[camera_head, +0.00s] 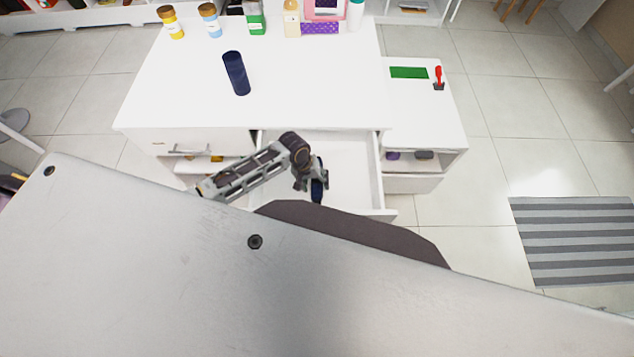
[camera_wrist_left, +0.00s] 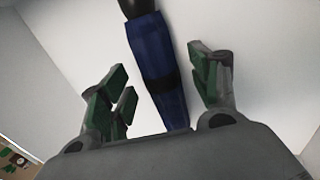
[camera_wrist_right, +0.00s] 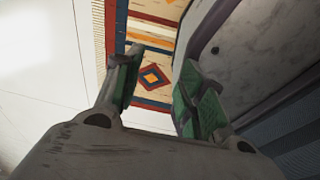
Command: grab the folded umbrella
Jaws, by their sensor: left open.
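The folded umbrella (camera_wrist_left: 163,62) is dark blue with a black handle and a black band. It lies in the open white drawer (camera_head: 350,172), and a small part of it (camera_head: 318,190) shows in the head view beside my gripper. My left gripper (camera_head: 311,178) reaches down into the drawer. In the left wrist view its open fingers (camera_wrist_left: 163,85) stand on either side of the umbrella, with gaps to it. My right gripper (camera_wrist_right: 158,78) is open and empty, seen only in its own wrist view. My own body hides the front of the head view.
A dark blue cylinder (camera_head: 236,73) lies on the white cabinet top (camera_head: 310,90). Several jars and bottles stand along its back edge. A lower white side unit (camera_head: 425,115) with a green item stands right. A striped mat (camera_head: 575,240) lies on the tiled floor.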

